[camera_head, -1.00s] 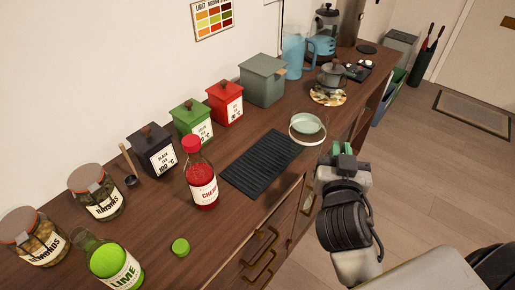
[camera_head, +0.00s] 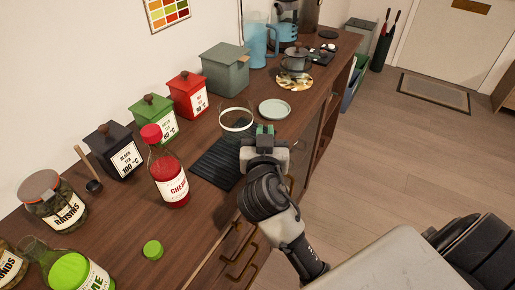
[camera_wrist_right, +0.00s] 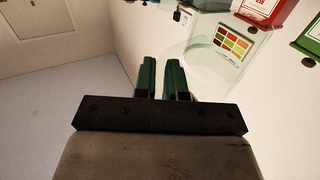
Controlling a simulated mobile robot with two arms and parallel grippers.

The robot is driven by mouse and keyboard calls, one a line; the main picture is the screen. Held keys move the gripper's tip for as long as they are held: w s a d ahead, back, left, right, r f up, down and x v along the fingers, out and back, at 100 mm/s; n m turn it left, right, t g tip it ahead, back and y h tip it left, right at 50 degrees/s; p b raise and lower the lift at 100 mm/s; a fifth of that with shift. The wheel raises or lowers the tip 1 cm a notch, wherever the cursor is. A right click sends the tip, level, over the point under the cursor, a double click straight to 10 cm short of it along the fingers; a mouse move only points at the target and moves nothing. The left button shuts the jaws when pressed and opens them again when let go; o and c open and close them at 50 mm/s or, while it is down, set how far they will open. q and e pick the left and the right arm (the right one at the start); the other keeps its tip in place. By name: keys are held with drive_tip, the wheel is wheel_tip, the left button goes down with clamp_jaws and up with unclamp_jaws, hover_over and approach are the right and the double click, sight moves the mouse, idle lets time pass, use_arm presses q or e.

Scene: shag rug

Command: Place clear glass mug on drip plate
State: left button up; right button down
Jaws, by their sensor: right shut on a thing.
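The clear glass mug (camera_head: 236,121) is held by my right gripper (camera_head: 262,132), whose fingers are shut on its near side. The mug looks upright, at the far end of the black ribbed drip plate (camera_head: 215,165). I cannot tell whether its base touches the plate. My right arm hides the plate's near right part. In the right wrist view the green-padded fingers (camera_wrist_right: 163,78) are close together, with the see-through mug (camera_wrist_right: 208,72) beyond them. My left gripper is not in view.
A pale saucer (camera_head: 275,109) lies right of the mug. A grey-green canister (camera_head: 224,72) and a red canister (camera_head: 187,96) stand behind. A red syrup bottle (camera_head: 168,175) stands left of the drip plate. A pot (camera_head: 296,60) sits farther back.

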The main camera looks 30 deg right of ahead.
drive_tip(key=shift+w+a+f, duration=0.45)
drive_tip(key=shift+w+f, duration=0.05)
drive_tip(key=shift+w, duration=0.25)
drive_tip(key=shift+f, duration=1.85)
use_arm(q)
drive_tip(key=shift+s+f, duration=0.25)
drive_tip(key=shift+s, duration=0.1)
use_arm(e)
drive_tip(key=shift+f+b, duration=0.25)
drive_tip(key=shift+b, duration=0.3)
drive_tip(key=c, duration=1.2)
unclamp_jaws()
drive_tip(key=shift+r, duration=0.1)
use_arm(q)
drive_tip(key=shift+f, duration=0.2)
